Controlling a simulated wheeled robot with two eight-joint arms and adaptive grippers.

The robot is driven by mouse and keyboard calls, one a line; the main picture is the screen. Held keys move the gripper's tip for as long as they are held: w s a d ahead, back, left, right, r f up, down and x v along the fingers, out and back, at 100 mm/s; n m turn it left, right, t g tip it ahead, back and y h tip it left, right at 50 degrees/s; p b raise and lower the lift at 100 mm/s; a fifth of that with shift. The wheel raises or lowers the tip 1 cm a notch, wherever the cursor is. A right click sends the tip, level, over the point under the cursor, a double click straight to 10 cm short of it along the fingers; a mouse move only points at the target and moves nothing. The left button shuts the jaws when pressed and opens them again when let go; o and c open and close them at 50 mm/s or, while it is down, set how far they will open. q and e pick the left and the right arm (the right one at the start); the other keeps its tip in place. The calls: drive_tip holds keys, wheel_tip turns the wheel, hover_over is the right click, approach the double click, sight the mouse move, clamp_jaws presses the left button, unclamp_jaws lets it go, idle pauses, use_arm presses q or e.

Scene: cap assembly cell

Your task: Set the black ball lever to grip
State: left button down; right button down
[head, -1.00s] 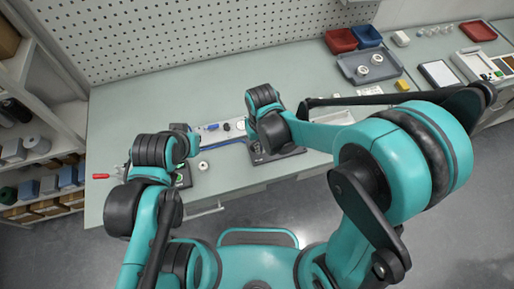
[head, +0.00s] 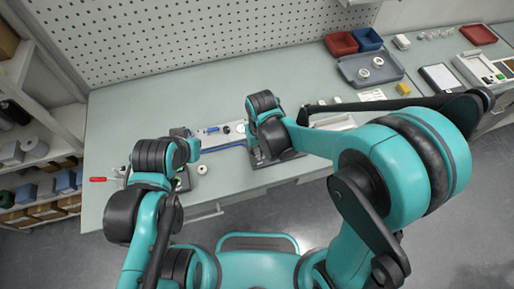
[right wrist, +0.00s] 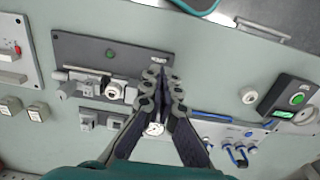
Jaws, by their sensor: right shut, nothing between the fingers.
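My right gripper (right wrist: 163,78) is shut and empty in the right wrist view. Its fingertips are over the front edge of a dark fixture plate (right wrist: 95,58), beside a metal clamp block (right wrist: 112,90). I cannot make out the black ball lever; the fingers cover part of the plate. In the head view the fixture's dark base (head: 284,158) shows under my right wrist, which hides the right fingertips. My left arm is over the left part of the bench; its fingers cannot be made out.
A white panel with blue parts (right wrist: 238,150) and a dark box with a green button (right wrist: 296,99) lie right of the fingers in the wrist view. In the head view, a grey tray (head: 352,74), red bin (head: 341,43) and blue bin (head: 367,39) stand at back right. The back middle bench is clear.

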sight(260, 166)
drive_tip(key=shift+f, duration=0.1)
idle(0.5)
drive_tip(key=shift+f+b, duration=1.6)
drive_tip(key=shift+f, duration=0.05)
drive_tip(key=shift+r, duration=0.1)
drive_tip(key=shift+w+a+r, duration=0.1)
drive_tip(key=shift+w+a, duration=0.15)
drive_tip(key=shift+w, duration=0.45)
drive_tip(key=shift+w+a+r, duration=0.1)
drive_tip(key=shift+w+a, duration=0.1)
drive_tip(key=shift+w, duration=0.45)
drive_tip(key=shift+w+a, duration=0.1)
drive_tip(key=shift+w, duration=0.25)
drive_tip(key=shift+s, duration=0.1)
